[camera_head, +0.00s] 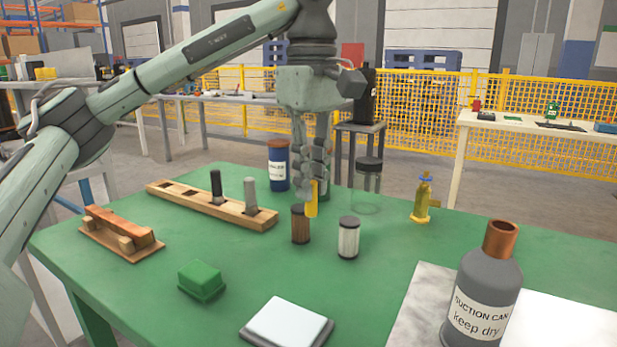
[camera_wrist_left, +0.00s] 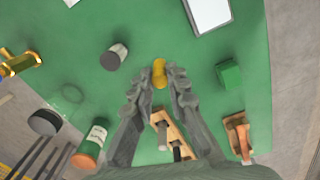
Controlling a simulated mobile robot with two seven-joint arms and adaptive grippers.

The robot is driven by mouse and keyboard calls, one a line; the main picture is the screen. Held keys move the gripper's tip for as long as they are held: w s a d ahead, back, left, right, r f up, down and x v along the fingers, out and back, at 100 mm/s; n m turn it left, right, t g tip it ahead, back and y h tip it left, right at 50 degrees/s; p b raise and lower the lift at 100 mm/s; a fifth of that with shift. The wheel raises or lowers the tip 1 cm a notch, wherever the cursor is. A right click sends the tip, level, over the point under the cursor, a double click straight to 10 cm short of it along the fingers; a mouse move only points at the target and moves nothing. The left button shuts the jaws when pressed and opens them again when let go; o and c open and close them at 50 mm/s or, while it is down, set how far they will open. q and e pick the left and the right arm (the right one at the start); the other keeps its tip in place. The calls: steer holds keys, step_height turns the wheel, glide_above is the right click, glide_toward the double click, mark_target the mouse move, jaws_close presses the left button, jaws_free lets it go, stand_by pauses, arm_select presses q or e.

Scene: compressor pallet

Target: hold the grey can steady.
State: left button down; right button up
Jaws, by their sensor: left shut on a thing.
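The grey can (camera_head: 482,298) stands upright at the front right of the green table, with a copper-coloured neck and a label reading "SUCTION CAN keep dry". Nothing touches it. My left gripper (camera_head: 315,180) points down over the middle of the table, well to the left of the can and farther back. It is shut on a small yellow piece (camera_head: 312,198), which also shows between the fingertips in the left wrist view (camera_wrist_left: 159,74). I cannot make out the can in the left wrist view. My right gripper is not in view.
Near my left gripper stand a brown cylinder (camera_head: 300,226), a white cylinder (camera_head: 348,238) and a blue jar (camera_head: 278,168). A wooden rack (camera_head: 190,203), green block (camera_head: 201,281), white pad (camera_head: 287,325) and brass fitting (camera_head: 422,200) are also on the table (camera_head: 385,265).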

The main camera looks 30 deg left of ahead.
arm_select(q)
steer(key=s+d+r+m+p, duration=0.15)
steer(key=d+r, duration=0.25)
steer(key=d, duration=0.4)
steer(key=d+r+m+p, duration=0.3)
steer(key=d+r, duration=0.2)
steer(key=d, duration=0.3)
steer(key=s+d+r+m+p, duration=0.1)
steer(key=d+r+m+p, duration=0.2)
steer(key=d, duration=0.5)
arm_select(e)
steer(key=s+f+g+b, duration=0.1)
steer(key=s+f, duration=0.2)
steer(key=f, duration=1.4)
arm_select(q)
steer(key=shift+w+d+f+b, duration=0.15)
steer(key=shift+f+b, duration=0.8)
steer(key=shift+f, duration=1.05)
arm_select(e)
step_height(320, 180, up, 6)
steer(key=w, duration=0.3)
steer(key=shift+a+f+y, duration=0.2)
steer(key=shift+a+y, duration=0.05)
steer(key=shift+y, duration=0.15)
